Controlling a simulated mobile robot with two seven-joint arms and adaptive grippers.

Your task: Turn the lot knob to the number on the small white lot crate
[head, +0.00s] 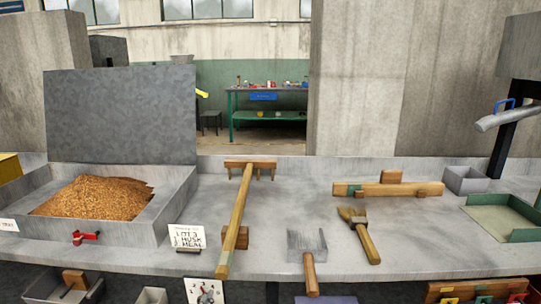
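Neither of my grippers shows in the head view. A small white block or card (187,237) stands at the front of the counter, right of the grain bin. Its dark lettering seems to read "LOT 3 HUSK MEAL", but the digit is small and not certain. Below the counter's front edge is a white plate (205,291) with a dark shape on it, possibly the lot knob. It is cut off by the bottom of the picture, so its numbers and setting cannot be read.
A grey bin (180,205) of brown grain has its lid raised. A wooden rake (235,220), a scoop (308,250), a brush (360,228) and a wooden bar (388,189) lie on the counter (420,255). A green-edged tray (524,236) and metal spout (508,117) are at right.

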